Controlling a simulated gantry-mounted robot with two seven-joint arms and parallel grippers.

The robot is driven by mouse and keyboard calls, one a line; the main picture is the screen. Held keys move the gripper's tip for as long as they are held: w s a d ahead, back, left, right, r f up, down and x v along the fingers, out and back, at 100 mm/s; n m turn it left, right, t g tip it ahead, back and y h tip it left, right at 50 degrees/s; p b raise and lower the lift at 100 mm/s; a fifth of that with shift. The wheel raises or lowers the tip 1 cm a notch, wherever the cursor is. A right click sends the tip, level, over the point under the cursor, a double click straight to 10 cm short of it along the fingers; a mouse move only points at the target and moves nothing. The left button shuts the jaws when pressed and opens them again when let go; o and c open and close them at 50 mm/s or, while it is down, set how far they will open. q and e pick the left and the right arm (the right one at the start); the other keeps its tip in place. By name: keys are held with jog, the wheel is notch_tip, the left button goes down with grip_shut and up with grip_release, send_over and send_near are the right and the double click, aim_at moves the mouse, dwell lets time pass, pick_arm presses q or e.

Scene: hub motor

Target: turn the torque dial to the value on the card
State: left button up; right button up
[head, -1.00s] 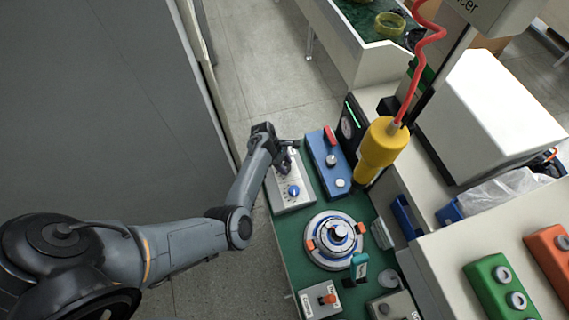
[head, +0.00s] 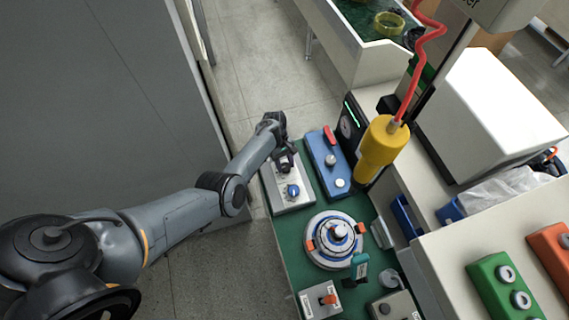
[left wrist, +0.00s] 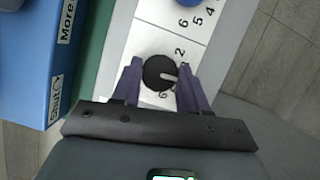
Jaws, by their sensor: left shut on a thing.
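A white box (head: 299,202) on the green bench carries a blue dial (head: 292,191) and a black dial (left wrist: 159,73). My left gripper (left wrist: 160,70) has its purple fingers shut on the black dial, one on each side. The dial's white pointer points right in the left wrist view; a "2" shows above it and a "6" below. The blue dial shows partly at the top of that view, beside numbers. In the head view the gripper (head: 285,158) covers the black dial. I cannot make out a readable card. My right gripper is not in view.
A blue box (head: 328,167) with a red lever stands right beside the white box. A round white-and-blue fixture (head: 334,239) is nearer. A yellow tool (head: 380,150) hangs from a red coiled cord. Floor lies open beyond the bench's left edge.

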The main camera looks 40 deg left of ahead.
pick_arm(q)
jog(key=shift+m, duration=0.3)
jog(key=o, duration=1)
jog(key=shift+o, duration=0.2)
jog(key=v, duration=1)
jog(key=shift+w+r+p, duration=0.15)
jog(key=shift+r+p, duration=0.15)
jog(key=shift+r, duration=0.1)
jog(key=shift+a, duration=0.1)
